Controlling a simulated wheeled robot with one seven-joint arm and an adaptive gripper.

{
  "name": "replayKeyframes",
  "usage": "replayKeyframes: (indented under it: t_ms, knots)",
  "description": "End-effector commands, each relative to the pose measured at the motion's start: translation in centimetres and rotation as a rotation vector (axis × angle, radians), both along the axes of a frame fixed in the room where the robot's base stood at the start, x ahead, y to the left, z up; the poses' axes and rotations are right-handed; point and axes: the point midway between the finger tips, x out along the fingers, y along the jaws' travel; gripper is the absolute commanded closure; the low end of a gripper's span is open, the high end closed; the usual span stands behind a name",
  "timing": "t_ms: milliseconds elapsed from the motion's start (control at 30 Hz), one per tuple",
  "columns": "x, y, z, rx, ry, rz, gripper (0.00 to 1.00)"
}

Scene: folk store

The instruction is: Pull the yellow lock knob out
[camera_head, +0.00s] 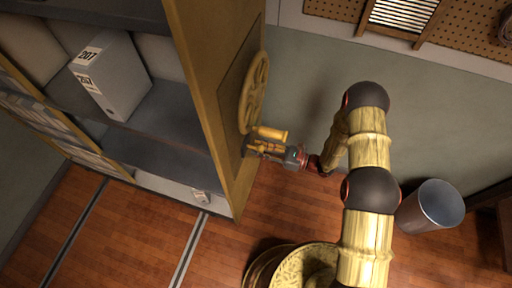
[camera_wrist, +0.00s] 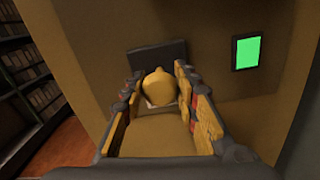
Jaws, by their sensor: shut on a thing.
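The yellow lock knob (camera_wrist: 160,88) shows in the wrist view, rounded, against a dark plate on the tan cabinet side. My gripper (camera_wrist: 157,80) has a finger on either side of it and is shut on it. In the head view, my gripper (camera_head: 254,148) reaches from the right to the cabinet's side panel, just below the wheel's yellow handle (camera_head: 271,133). The knob itself is too small and covered to make out in the head view.
A yellow spoked handwheel (camera_head: 254,92) is on the cabinet side, close above my gripper. A green lit panel (camera_wrist: 247,52) is at right in the wrist view. A shelf holds a white box (camera_head: 112,77). A metal bin (camera_head: 432,205) stands at right. Floor rails (camera_head: 78,225) run under the cabinet.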

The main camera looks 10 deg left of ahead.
Motion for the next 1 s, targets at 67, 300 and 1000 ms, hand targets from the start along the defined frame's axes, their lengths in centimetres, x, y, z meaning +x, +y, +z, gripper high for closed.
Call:
replayKeyframes:
  t_ms: [67, 300, 1000]
  knots:
    - [0.05, -1.18, 0.04, -0.001, 0.000, -0.004, 1.00]
    - [-0.16, -1.67, -0.06, -0.001, 0.002, -0.002, 1.00]
    - [-0.12, -1.65, 0.00, 0.000, 0.000, -0.001, 0.50]
